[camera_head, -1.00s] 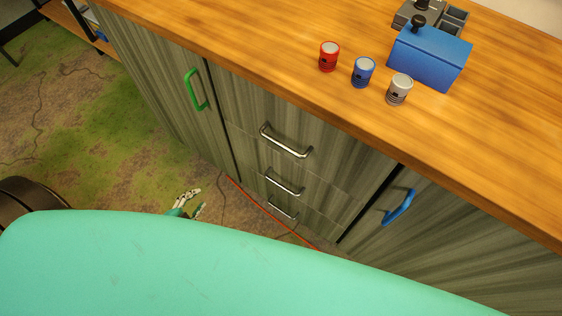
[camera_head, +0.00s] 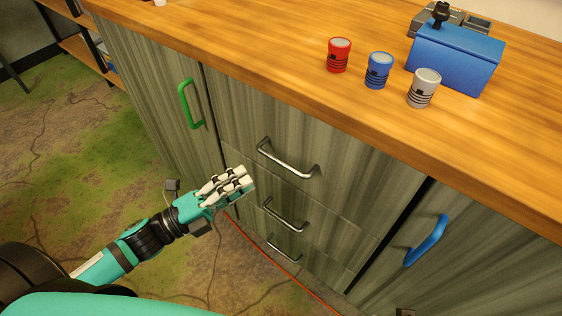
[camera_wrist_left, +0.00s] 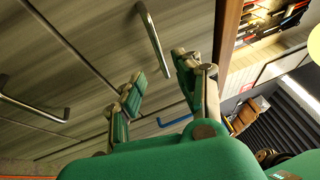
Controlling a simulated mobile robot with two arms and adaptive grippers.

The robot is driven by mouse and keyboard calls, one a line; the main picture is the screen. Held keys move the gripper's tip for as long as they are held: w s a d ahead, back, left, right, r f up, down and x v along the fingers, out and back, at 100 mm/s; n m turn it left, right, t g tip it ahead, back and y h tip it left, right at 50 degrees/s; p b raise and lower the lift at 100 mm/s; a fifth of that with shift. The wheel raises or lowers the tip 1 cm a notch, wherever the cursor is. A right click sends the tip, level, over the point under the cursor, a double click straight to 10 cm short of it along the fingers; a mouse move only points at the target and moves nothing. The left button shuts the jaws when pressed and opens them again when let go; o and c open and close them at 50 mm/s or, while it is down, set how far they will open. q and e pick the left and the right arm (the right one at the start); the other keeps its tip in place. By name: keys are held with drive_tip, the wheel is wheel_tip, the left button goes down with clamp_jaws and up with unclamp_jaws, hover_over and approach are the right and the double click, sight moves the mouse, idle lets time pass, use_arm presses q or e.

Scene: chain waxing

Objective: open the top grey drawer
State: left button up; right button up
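The top grey drawer (camera_head: 235,108) is closed in the wooden-grained cabinet, with a silver bar handle (camera_head: 288,168) on its front. My left gripper (camera_head: 243,178) is in front of the drawers, left of and a little below that handle. In the left wrist view, the gripper's green fingers (camera_wrist_left: 160,66) are spread apart with nothing between them. The top drawer's handle (camera_wrist_left: 152,38) lies just beyond the fingertips there, apparently not touched. My right gripper is not in view.
Two lower drawers have silver handles (camera_head: 284,217) (camera_head: 283,250). A green handle (camera_head: 190,104) is on the left door and a blue handle (camera_head: 426,241) on the right door. Red (camera_head: 339,57), blue (camera_head: 378,72) and grey (camera_head: 423,90) cans and a blue box (camera_head: 455,60) stand on the countertop (camera_head: 250,42).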

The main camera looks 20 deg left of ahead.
sight(281, 161)
use_arm(q)
drive_tip(key=x, duration=0.9)
drive_tip(key=shift+w+d, duration=0.25)
clamp_jaws()
